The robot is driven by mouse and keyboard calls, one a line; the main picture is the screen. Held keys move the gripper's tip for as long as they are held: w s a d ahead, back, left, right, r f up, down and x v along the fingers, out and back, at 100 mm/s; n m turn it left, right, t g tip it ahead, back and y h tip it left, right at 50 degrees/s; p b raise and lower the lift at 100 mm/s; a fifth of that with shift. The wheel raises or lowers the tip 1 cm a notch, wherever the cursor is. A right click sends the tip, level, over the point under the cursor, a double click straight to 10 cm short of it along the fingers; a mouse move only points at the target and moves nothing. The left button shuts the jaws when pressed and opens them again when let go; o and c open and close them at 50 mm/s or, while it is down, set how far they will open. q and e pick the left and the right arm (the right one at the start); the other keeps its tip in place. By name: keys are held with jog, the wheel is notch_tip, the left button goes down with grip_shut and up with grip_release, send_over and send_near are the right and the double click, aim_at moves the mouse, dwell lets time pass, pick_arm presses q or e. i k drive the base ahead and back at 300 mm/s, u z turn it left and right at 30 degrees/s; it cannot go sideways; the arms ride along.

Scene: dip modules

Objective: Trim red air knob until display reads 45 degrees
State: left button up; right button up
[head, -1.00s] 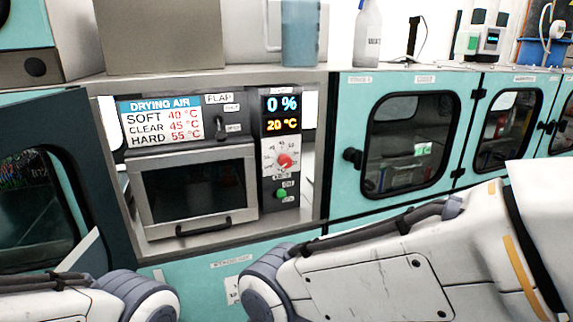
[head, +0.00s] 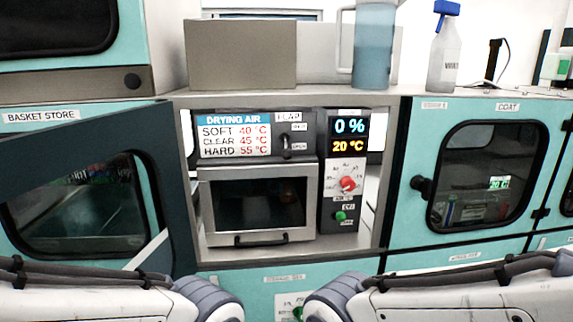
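The red air knob (head: 348,184) sits on a white dial plate on the dark control panel at the right of the drying oven. The display (head: 348,136) above it reads 0 % in blue and 20 °C in yellow. A green knob (head: 341,216) is below the red one. The drying air card (head: 234,136) lists SOFT 40 °C, CLEAR 45 °C, HARD 55 °C. The oven door (head: 258,203) is shut. Only my arm links show at the bottom left and right; neither gripper is in view, and nothing of mine touches the knob.
An opened dark cabinet door (head: 172,190) stands left of the oven bay. The closed COAT cabinet (head: 410,215) is at the right. A blue-grey pitcher (head: 374,50) and a spray bottle (head: 444,55) stand on the counter above. The space before the panel is clear.

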aim_at(347, 184)
jog(key=z, duration=0.2)
jog(key=i, duration=0.35)
jog(key=z, duration=0.8)
